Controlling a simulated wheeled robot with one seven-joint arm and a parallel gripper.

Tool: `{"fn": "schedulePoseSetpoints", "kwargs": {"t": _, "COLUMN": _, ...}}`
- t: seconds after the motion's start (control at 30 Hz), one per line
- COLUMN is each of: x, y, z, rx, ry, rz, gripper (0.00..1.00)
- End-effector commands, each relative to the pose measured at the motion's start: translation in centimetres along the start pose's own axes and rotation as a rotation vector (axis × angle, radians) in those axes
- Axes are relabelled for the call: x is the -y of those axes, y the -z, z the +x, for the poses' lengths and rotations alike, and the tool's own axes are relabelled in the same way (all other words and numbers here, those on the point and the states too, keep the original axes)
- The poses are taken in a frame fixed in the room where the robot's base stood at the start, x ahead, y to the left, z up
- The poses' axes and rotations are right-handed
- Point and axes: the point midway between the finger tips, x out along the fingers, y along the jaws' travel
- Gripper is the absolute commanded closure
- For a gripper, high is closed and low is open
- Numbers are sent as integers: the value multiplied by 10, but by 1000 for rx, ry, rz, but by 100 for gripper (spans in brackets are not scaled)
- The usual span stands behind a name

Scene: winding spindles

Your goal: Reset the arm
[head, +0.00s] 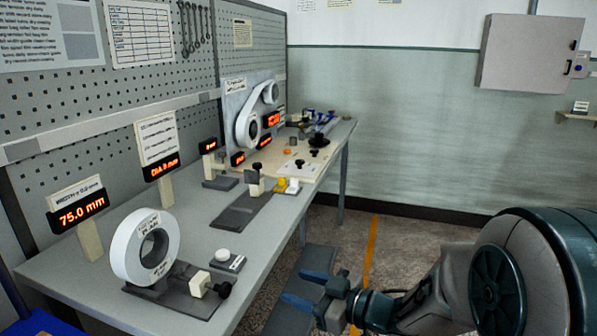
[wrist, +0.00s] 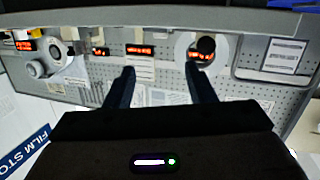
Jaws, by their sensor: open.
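My gripper (head: 300,283) shows at the lower middle of the head view, off the front edge of the workbench. Its two blue fingers are spread apart with nothing between them. In the wrist view the dark fingers (wrist: 160,70) point toward the pegboard, also apart and empty. My arm comes in from the right of the head view. The white roll (head: 146,247) stands upright on a grey base at the near end of the bench, left of my gripper and apart from it.
The workbench (head: 205,240) runs away along the pegboard wall. It bears a 75.0 mm display (head: 80,211), a grey base with a black knob (head: 224,289), a white button box (head: 226,260) and a far spindle panel (head: 252,120).

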Motion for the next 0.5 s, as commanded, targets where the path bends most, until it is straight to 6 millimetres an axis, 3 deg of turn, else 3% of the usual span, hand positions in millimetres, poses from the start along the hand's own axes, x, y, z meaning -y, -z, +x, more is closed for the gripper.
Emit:
{"fn": "schedulePoseSetpoints", "kwargs": {"t": 0.03, "x": -15, "y": 14, "z": -4, "rx": 42, "ry": -74, "rz": -21, "gripper": 50}}
{"fn": "schedulePoseSetpoints", "kwargs": {"t": 0.17, "x": -52, "y": 24, "z": -18, "rx": 170, "ry": -276, "rz": -45, "gripper": 50}}
{"fn": "schedulePoseSetpoints", "kwargs": {"t": 0.3, "x": -83, "y": 34, "z": -46, "rx": 309, "ry": -474, "rz": -26, "gripper": 50}}
{"fn": "schedulePoseSetpoints", "kwargs": {"t": 0.5, "x": -104, "y": 48, "z": -97, "rx": 511, "ry": -706, "rz": 73, "gripper": 50}}
